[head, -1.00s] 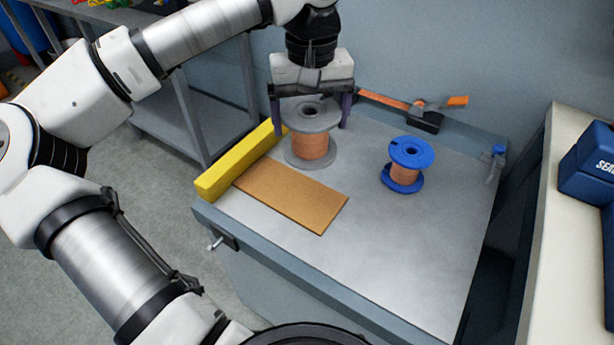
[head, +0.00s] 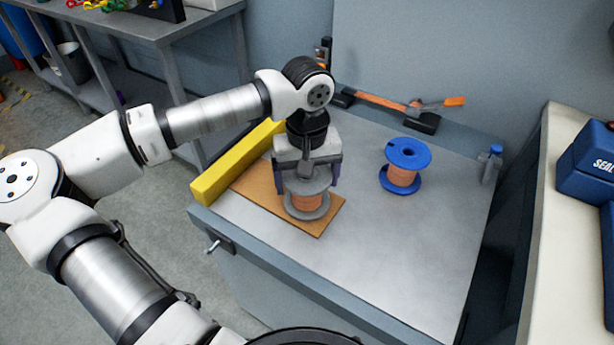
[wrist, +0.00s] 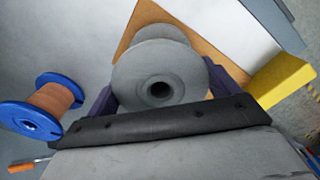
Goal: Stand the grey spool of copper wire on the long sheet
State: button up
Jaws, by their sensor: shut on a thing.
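The grey spool of copper wire (head: 306,203) is upright between the fingers of my gripper (head: 307,180), which is shut on it. In the head view it is over the right part of the long brown sheet (head: 258,186). I cannot tell whether its lower flange touches the sheet or hangs just above it. In the wrist view the spool's grey top flange (wrist: 158,82) with its dark hole fills the middle, and the brown sheet (wrist: 146,14) shows behind it. The purple fingers are on both sides of the spool.
A blue spool of copper wire (head: 402,172) stands to the right on the metal bench top (head: 400,245). A yellow block (head: 232,165) lies along the sheet's left edge. An orange-handled tool (head: 388,106) lies at the back. The bench's front right is clear.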

jog(key=shift+f+b, duration=0.1)
jog(key=shift+b, duration=0.2)
jog(key=o, duration=1.3)
notch_tip(320, 180, up, 12)
jog(key=shift+r+p, duration=0.2)
jog(key=shift+p, duration=0.25)
